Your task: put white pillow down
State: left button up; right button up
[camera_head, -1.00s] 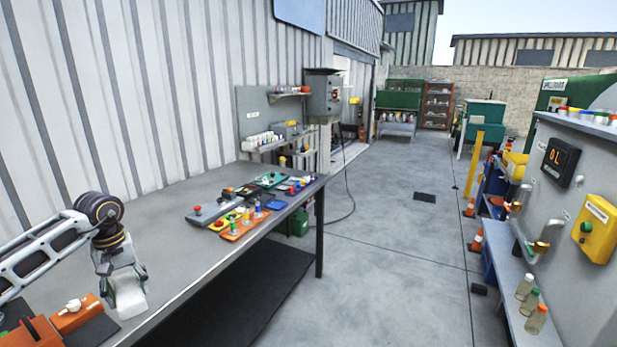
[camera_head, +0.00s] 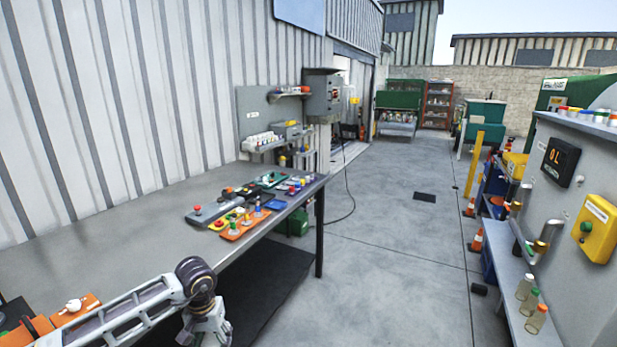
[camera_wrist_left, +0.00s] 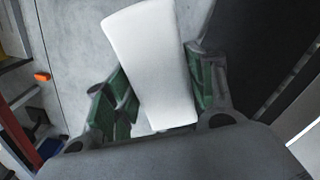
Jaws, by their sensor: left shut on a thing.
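The white pillow (camera_wrist_left: 152,58) is between the two green-padded fingers of my left gripper (camera_wrist_left: 160,92) in the left wrist view. The gripper is shut on it, and the concrete floor shows behind it. In the head view my left arm reaches to the bottom middle, just off the front edge of the grey workbench (camera_head: 120,235). Its fingers and the pillow are below the picture there. My right gripper is not in view.
The bench holds several coloured knobs and blocks (camera_head: 240,222) at its far end and orange parts (camera_head: 75,308) at the near left. A shelf with bottles (camera_head: 525,285) stands at the right.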

pick_arm(q)
jog(key=s+d+f, duration=0.1)
jog(key=d+f, duration=0.1)
jog(key=d, duration=0.1)
jog(key=shift+s, duration=0.4)
jog(key=shift+s+f, duration=0.3)
jog(key=shift+f, duration=0.1)
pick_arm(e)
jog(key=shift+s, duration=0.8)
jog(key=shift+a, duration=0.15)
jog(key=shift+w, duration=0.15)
